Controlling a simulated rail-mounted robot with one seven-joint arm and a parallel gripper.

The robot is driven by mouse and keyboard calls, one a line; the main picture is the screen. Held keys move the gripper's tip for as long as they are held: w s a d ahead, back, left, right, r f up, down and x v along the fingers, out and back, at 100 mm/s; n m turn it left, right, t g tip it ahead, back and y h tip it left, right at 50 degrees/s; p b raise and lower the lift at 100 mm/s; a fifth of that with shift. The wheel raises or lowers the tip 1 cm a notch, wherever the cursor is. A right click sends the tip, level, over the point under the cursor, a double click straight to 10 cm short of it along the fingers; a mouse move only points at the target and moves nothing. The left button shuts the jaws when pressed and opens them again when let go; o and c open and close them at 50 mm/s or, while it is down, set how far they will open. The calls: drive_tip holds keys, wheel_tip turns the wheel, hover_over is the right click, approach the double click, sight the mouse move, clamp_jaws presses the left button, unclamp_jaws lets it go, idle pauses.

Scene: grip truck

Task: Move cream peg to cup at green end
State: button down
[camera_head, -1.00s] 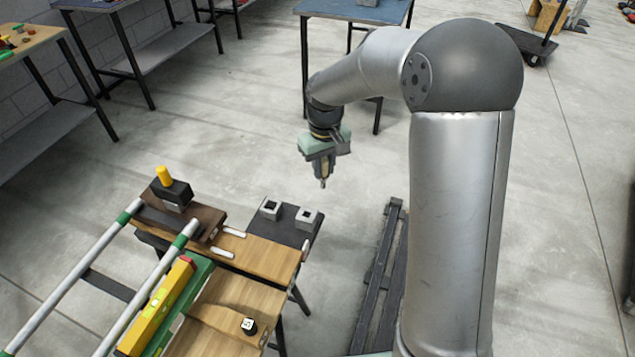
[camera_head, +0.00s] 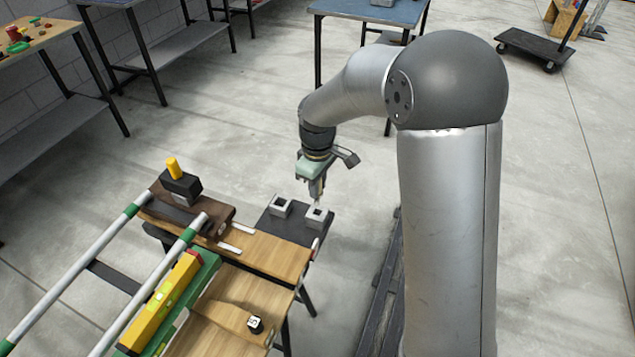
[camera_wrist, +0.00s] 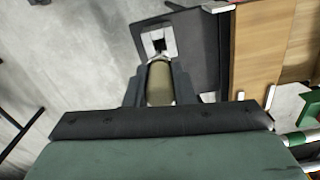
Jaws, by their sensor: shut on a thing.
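My gripper (camera_head: 316,196) points down over the right side of the dark board, close above the right grey cup (camera_head: 315,219). It is shut on the cream peg (camera_wrist: 159,84), which shows as a tan cylinder between the fingers in the wrist view. The same square-holed cup shows just ahead of the peg in the wrist view (camera_wrist: 151,48). The peg appears apart from the cup's opening. A second grey cup (camera_head: 279,208) stands to the left on the board; the gripper seems to hide it in the wrist view. No green marking shows on the cups.
The dark board (camera_head: 291,230) adjoins a wooden bench (camera_head: 268,252). A small dark cube (camera_head: 255,324) lies on the wood.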

sight(317, 202)
drive_tip(key=shift+f+b, duration=2.2)
drive_tip(key=shift+f, duration=1.25)
drive_tip(key=c, duration=1.1)
unclamp_jaws()
drive_tip(key=shift+c, duration=0.2)
wheel_tip(317, 202, up, 17)
drive_tip(key=shift+f+p, duration=0.15)
drive_tip(key=shift+p, duration=0.9)
drive_tip(key=shift+r, duration=0.4)
